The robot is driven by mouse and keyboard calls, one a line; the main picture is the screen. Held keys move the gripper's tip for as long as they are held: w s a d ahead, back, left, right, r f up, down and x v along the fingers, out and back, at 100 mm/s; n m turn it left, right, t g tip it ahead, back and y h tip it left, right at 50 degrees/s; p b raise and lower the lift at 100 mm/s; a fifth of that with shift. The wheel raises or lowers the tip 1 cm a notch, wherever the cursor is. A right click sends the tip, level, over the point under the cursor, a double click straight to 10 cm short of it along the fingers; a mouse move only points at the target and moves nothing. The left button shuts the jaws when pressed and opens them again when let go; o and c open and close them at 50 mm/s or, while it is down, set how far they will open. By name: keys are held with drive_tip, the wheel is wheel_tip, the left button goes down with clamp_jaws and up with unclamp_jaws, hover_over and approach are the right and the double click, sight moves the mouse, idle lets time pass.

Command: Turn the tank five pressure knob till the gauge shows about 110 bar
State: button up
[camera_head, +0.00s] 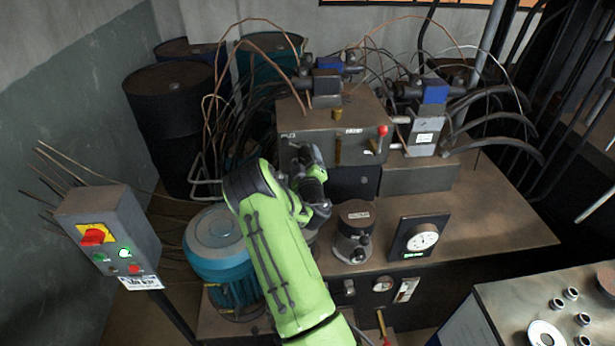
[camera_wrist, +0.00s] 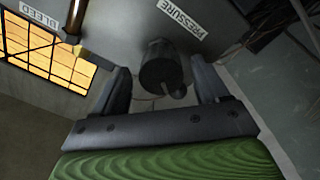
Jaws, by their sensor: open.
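A dark round pressure knob (camera_wrist: 160,62) with a small side stub sits below a white PRESSURE label (camera_wrist: 180,17) in the wrist view. My open gripper (camera_wrist: 161,76) has one finger on each side of the knob; I cannot tell whether either finger touches it. In the head view my gripper (camera_head: 306,158) is at the left front of the grey block (camera_head: 350,115), and the knob is hidden behind it. A white dial gauge (camera_head: 423,238) stands on the bench at the right, with a small green display below it. Its reading is too small to make out.
A red-tipped lever (camera_head: 382,131) and a brass part are on the block's front. A BLEED label (camera_wrist: 40,17) shows in the wrist view. A round dark canister (camera_head: 354,228) stands on the bench (camera_head: 490,215). A switch box (camera_head: 110,235) and blue motor (camera_head: 222,250) are left.

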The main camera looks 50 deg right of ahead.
drive_tip(key=b+v, duration=1.1)
drive_tip(key=v, duration=0.3)
drive_tip(key=shift+s+a, duration=0.1)
drive_tip(key=shift+a, duration=0.05)
drive_tip(key=s+a+r+m+g+y+p, duration=0.1)
drive_tip(key=s+a+r+m+g+y, duration=0.25)
drive_tip(key=a, duration=0.55)
drive_tip(key=s+a+r+m+g+y+p, duration=0.2)
drive_tip(key=a+y, duration=0.2)
drive_tip(key=a, duration=0.5)
drive_tip(key=s+a+n+g+y, duration=0.1)
drive_tip(key=s+a+n+y, duration=0.1)
drive_tip(key=s+a, duration=0.4)
drive_tip(key=s+a+r+n+g+y+p, duration=0.1)
drive_tip(key=s+a+n+y, duration=0.1)
drive_tip(key=s+a, duration=0.4)
drive_tip(key=shift+r+g, duration=0.3)
drive_tip(key=shift+g, duration=0.05)
drive_tip(key=shift+s+n, duration=0.1)
drive_tip(key=shift+n, duration=0.15)
